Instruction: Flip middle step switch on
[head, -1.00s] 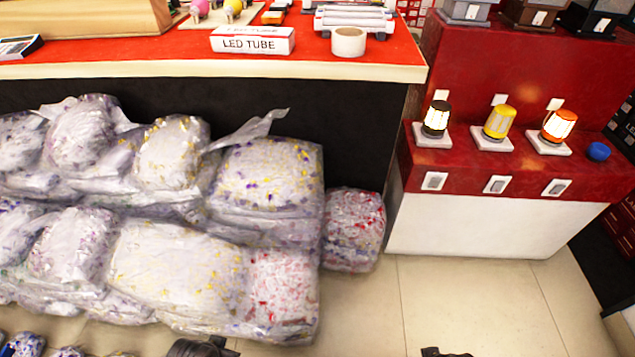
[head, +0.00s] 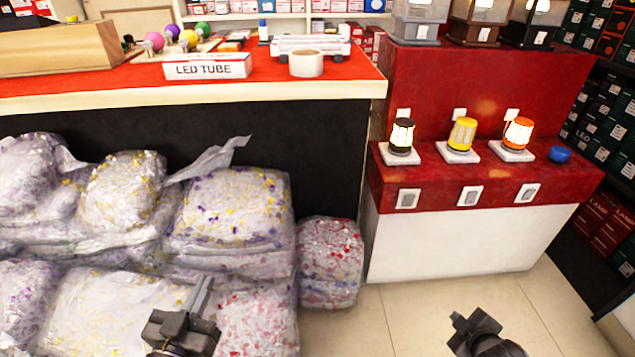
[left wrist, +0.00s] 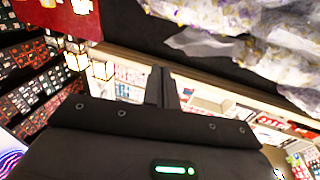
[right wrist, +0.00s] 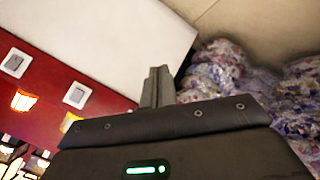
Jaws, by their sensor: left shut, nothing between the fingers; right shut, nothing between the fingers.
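Three switches sit in a row on the red front of a step display: the left switch (head: 408,199), the middle switch (head: 470,195) and the right switch (head: 527,192). Above them stand a black lamp (head: 401,136), a yellow lamp (head: 462,134) and an orange lamp (head: 518,133). The black and orange lamps glow; the yellow one looks dimmer. My left gripper (head: 203,296) is shut and empty in front of the plastic bags. My right gripper (head: 457,318) is shut and empty, below and well apart from the switches. Two switches show in the right wrist view.
Clear bags of coloured pieces (head: 232,215) are piled at the left below a red-topped counter (head: 345,84). A blue round object (head: 559,154) lies right of the lamps. Dark shelves (head: 605,130) stand at the right. The tiled floor before the white base is open.

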